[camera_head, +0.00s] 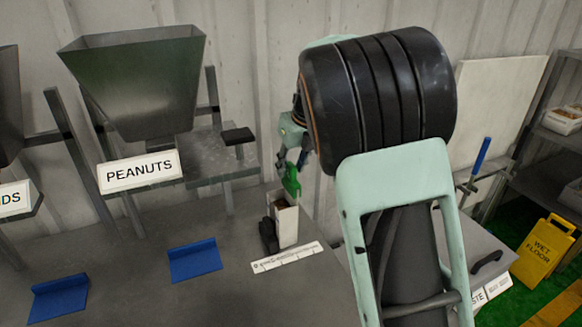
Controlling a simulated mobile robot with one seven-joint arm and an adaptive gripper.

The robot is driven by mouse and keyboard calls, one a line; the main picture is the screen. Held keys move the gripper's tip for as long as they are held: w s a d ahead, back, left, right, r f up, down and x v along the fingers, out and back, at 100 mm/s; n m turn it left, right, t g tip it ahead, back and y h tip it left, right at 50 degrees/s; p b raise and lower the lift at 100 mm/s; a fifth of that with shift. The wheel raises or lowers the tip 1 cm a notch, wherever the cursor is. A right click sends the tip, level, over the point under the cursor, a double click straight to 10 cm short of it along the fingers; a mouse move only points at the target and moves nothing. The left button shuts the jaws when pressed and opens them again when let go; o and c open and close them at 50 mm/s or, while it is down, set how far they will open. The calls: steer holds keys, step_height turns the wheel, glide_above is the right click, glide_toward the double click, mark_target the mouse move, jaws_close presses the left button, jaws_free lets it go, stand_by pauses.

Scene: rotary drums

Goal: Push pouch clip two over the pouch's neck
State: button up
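A green clip (291,182) is at the pouch's top, below my gripper (290,167). My gripper points down and appears shut on the clip, with its fingers small and partly dark in this view. I cannot tell whether the clip is around the pouch's neck or just above it. A black object (268,236) stands against the pouch's left side. My own arm fills the right middle of the view.
A white ruler-like strip (287,257) lies in front of the pouch. Blue trays (195,261) lie to the left on the table (130,285). A peanuts hopper (135,85) stands behind at left. A yellow wet-floor sign (543,253) stands at right.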

steer(key=v, duration=1.1)
steer(key=shift+r, duration=0.2)
steer(key=shift+s, duration=0.1)
